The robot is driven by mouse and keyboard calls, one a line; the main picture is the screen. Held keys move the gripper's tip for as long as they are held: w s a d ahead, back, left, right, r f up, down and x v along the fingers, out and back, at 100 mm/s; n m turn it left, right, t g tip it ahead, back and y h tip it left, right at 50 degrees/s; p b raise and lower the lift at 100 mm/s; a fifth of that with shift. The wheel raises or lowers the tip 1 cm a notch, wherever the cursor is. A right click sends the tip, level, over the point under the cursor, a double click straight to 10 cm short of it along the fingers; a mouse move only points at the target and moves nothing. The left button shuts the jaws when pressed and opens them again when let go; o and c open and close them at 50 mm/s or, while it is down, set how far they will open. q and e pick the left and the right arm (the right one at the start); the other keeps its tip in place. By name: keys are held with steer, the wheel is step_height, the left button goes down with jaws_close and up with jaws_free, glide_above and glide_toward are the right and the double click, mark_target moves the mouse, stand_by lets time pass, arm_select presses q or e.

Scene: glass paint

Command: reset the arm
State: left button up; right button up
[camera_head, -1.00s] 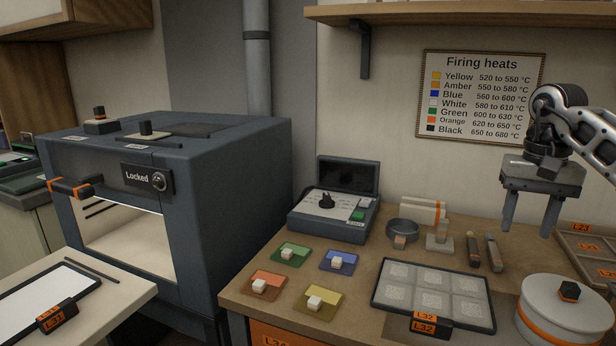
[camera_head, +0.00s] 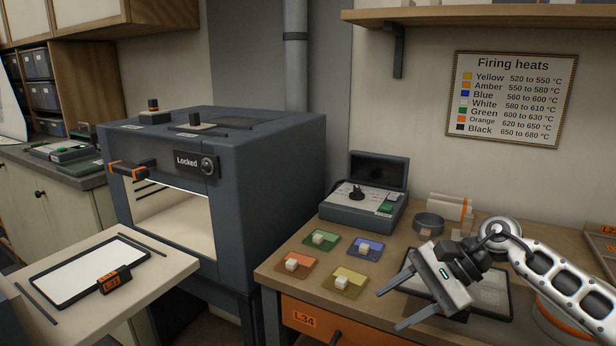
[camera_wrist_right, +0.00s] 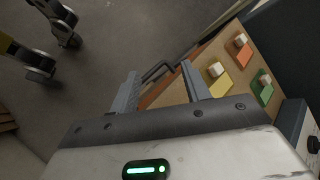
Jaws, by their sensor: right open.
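My right arm reaches in from the right in the head view. Its gripper (camera_head: 390,308) is open and empty, its fingers pointing left and down above the front of the workbench (camera_head: 285,268). It covers part of the sample tray behind it. In the right wrist view the two fingers (camera_wrist_right: 158,70) stand apart with nothing between them, toward the bench edge and the floor. The yellow tile (camera_head: 345,281) with a white knob lies just left of the fingers; it also shows in the wrist view (camera_wrist_right: 219,80). I do not see my left gripper in the head view.
Orange (camera_head: 297,265), green (camera_head: 321,242) and blue (camera_head: 364,249) tiles lie on the bench. Behind them stands a control box (camera_head: 362,212). The kiln (camera_head: 265,170) marked Locked stands to the left. A side table (camera_head: 185,275) holds a framed white panel (camera_head: 85,273).

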steer(key=s+a+f+m+t+y, duration=0.1)
steer(key=s+a+m+t+y, duration=0.4)
steer(key=m, duration=0.6)
steer(key=s+a+m+t+y, duration=0.1)
steer(key=a+m+t+y, duration=0.25)
steer(key=a+m, duration=0.55)
steer(key=s+d+f+n+h, duration=0.4)
steer(key=f+n, duration=0.3)
steer(key=n, duration=0.4)
steer(key=s+d+f+n+t+h, duration=0.1)
steer(key=s+d+f+n+h, duration=0.3)
steer(key=n, duration=0.7)
steer(key=s+d+f+n+h, duration=0.4)
steer(key=s+f+n+h, duration=0.3)
steer(key=f+n, duration=0.3)
steer(key=shift+s+d+f+n, duration=0.15)
steer(key=shift+s+d+n, duration=0.15)
steer(key=shift+s+n, duration=0.2)
